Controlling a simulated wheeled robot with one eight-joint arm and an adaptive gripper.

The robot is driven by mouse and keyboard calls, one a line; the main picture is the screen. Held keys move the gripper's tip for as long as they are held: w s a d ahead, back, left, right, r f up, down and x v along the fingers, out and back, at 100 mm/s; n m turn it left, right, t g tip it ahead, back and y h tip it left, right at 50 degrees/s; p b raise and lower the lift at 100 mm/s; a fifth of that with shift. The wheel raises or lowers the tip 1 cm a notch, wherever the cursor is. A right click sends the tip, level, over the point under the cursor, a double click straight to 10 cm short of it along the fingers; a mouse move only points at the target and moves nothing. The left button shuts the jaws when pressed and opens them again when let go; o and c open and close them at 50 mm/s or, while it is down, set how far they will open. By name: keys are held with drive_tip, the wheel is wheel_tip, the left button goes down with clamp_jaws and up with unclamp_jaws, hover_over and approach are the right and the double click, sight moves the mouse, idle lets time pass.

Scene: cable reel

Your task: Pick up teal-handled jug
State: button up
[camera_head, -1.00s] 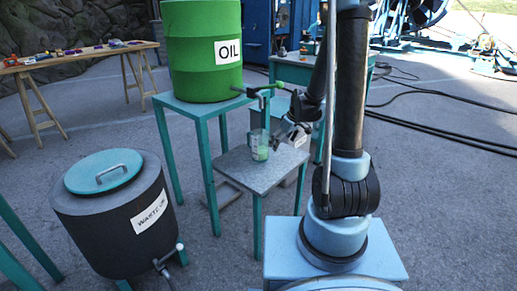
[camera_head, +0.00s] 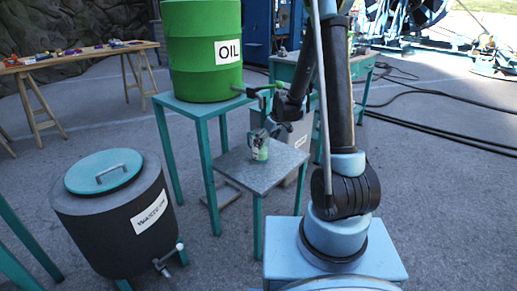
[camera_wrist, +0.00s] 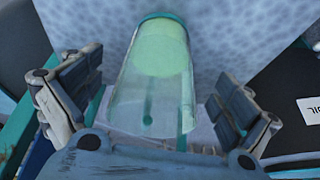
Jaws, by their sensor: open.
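The jug (camera_head: 261,150) is a clear vessel with a green tint, standing on the small grey-topped table (camera_head: 277,178) below the oil drum's tap. In the wrist view the jug (camera_wrist: 155,75) lies between the two open fingers of my gripper (camera_wrist: 158,98), with a gap on each side. A teal strip shows along its right side and a teal rim at its far end; pale green shows inside. In the head view my gripper (camera_head: 268,137) is at the jug and partly covers it.
A green drum marked OIL (camera_head: 202,50) stands on a teal-legged stand behind left, its tap (camera_head: 258,91) reaching over towards the small table. A dark waste-oil barrel (camera_head: 115,215) with a teal lid stands at front left. A wooden bench (camera_head: 75,58) is at far left.

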drive_tip(key=w+a, duration=0.1)
drive_tip(key=a, duration=0.1)
drive_tip(key=w+a+f, duration=0.1)
drive_tip(key=w+a, duration=0.1)
drive_tip(key=c, duration=1.6)
drive_tip(key=shift+r, duration=0.15)
